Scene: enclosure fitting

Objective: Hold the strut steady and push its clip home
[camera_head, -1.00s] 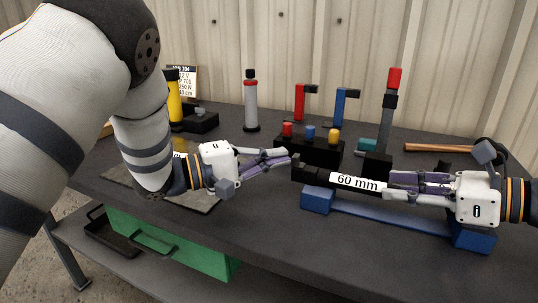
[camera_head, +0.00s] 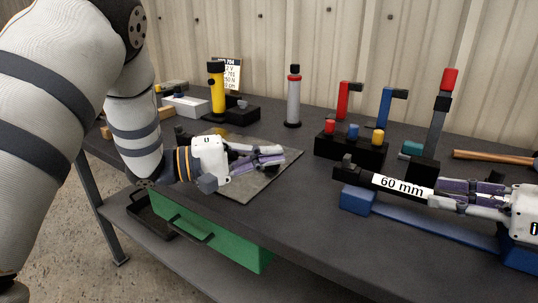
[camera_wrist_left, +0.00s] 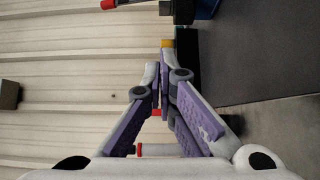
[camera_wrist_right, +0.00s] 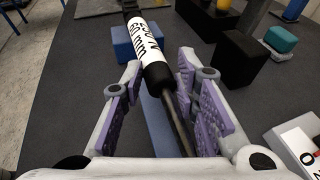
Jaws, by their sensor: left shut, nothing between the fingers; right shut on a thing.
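The strut (camera_head: 402,187) is a dark cylinder with a white "60 mm" label, lying along a blue cradle (camera_head: 357,200).
A grey mat (camera_head: 240,190) lies under the left gripper. Behind the strut stand a black block with coloured knobs (camera_head: 350,150), red (camera_head: 343,100) and blue (camera_head: 386,105) upright tools, and a grey-red bottle (camera_head: 293,97). A hammer handle (camera_head: 490,155) lies at right. A green drawer (camera_head: 205,237) hangs below the table.

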